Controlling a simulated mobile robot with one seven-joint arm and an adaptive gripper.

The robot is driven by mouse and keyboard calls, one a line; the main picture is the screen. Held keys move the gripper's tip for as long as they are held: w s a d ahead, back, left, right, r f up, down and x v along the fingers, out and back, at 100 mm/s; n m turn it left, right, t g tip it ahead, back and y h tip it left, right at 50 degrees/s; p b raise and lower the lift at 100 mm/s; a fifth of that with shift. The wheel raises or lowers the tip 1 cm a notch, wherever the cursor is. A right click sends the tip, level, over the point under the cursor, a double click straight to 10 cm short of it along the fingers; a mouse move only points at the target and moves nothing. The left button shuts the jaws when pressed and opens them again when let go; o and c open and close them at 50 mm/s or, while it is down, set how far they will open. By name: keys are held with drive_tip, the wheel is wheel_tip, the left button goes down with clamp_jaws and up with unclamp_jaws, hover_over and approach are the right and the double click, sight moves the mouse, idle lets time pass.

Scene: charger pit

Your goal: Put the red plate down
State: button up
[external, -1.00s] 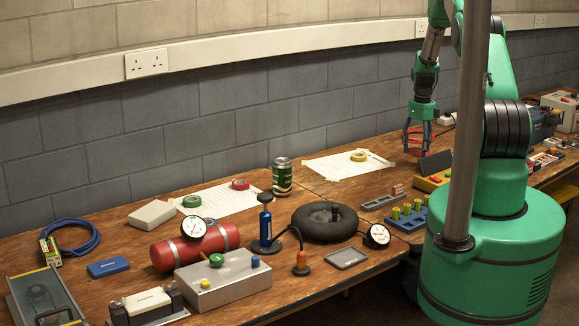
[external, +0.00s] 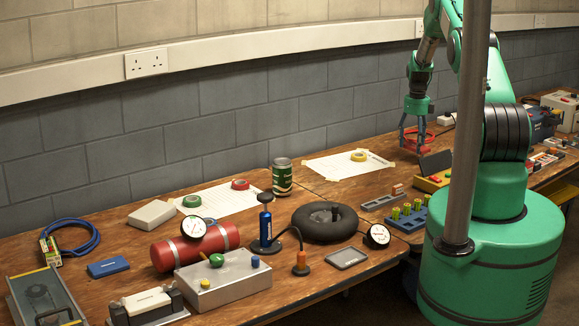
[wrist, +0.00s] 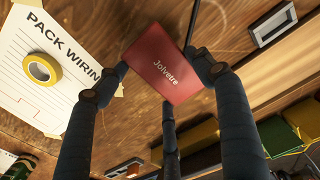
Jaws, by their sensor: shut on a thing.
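The red plate (wrist: 162,65), marked "Jolvetre", is between the dark fingers of my gripper (wrist: 160,82) in the wrist view. The left and right fingers meet its sides, and a third finger shows below it. In the external view my gripper (external: 416,140) hangs fingers down at the back of the bench, right of the paper sheet. Red of the plate shows between the fingers there. Whether the plate touches the bench top cannot be told.
The paper sheet (external: 347,165) with a yellow tape roll (external: 359,156) lies left of my gripper. A yellow box with buttons (external: 432,183) and a dark panel (external: 436,164) stand in front. Bare wood (wrist: 130,20) shows around the plate in the wrist view.

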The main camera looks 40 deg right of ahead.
hover_over(409, 154)
drive_tip(key=shift+s+a+f+b, duration=0.1)
drive_tip(key=shift+s+f+b, duration=0.1)
drive_tip(key=shift+f+b, duration=0.15)
idle(0.5)
drive_tip(key=shift+w, duration=0.2)
drive_tip(key=shift+f+b, duration=0.35)
drive_tip(key=shift+f, duration=1.4)
drive_tip(key=shift+f, duration=0.1)
drive_tip(key=o, duration=1.2)
wheel_tip(409, 154, up, 12)
drive_tip(key=shift+r+p, duration=0.15)
drive_tip(key=shift+p, duration=0.55)
